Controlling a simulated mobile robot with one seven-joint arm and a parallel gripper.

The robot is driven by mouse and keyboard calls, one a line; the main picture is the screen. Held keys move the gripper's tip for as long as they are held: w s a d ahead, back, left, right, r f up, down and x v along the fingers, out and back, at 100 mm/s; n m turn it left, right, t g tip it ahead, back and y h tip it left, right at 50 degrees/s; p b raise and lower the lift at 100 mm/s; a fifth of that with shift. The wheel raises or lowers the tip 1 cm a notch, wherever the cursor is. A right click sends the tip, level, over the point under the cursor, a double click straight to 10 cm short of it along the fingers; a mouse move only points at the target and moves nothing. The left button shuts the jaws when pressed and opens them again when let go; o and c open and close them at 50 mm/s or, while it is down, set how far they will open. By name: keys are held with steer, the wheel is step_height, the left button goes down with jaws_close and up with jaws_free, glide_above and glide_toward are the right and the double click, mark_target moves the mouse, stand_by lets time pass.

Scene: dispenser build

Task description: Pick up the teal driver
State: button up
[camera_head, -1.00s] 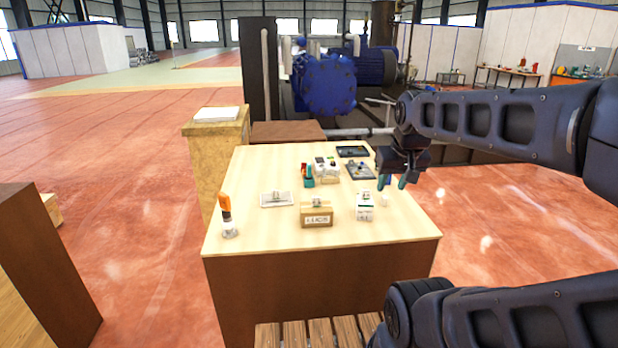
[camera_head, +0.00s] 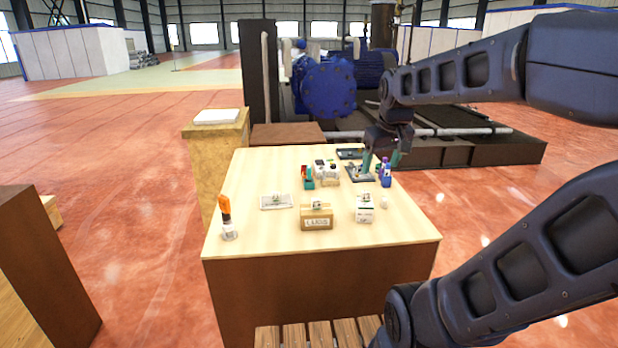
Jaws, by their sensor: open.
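A small teal item with a red or orange part (camera_head: 308,178) stands at the middle of the light wooden table (camera_head: 260,165), left of the white devices. My gripper (camera_head: 381,161) is open and empty, with teal fingertips. It is over the far right part of the table, to the right of the teal item and apart from it. It overlaps a dark tray (camera_head: 358,174) in the picture, and its height is unclear.
A blue-purple bottle (camera_head: 386,176) stands close to my gripper. White devices (camera_head: 327,172) adjoin the teal item. A labelled cardboard box (camera_head: 317,217), a white box (camera_head: 364,210), a flat white tray (camera_head: 276,202) and an orange-handled tool (camera_head: 226,210) stand nearer.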

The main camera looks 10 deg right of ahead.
steer(key=w+a+r+n+g, duration=0.15)
steer(key=w+n, duration=0.25)
steer(key=w, duration=0.8)
steer(key=n+g, duration=0.3)
steer(key=n, duration=0.8)
glide_above(309, 166)
steer(key=shift+t, duration=0.25)
steer(key=f, duration=1.4)
steer(key=shift+s+d+f, duration=0.3)
steer(key=shift+d, duration=0.1)
step_height(309, 166, down, 5)
steer(key=shift+f, duration=0.2)
steer(key=shift+w+a+f, duration=0.1)
steer(key=shift+a+f, duration=0.05)
steer(key=shift+f, duration=0.7)
steer(key=shift+w+a+f, duration=0.1)
steer(key=shift+w+f, duration=0.05)
steer(key=shift+f, duration=0.75)
steer(key=shift+w+a+f, duration=0.1)
steer(key=shift+a+f, duration=0.05)
steer(key=shift+f, duration=0.7)
steer(key=c, duration=1.2)
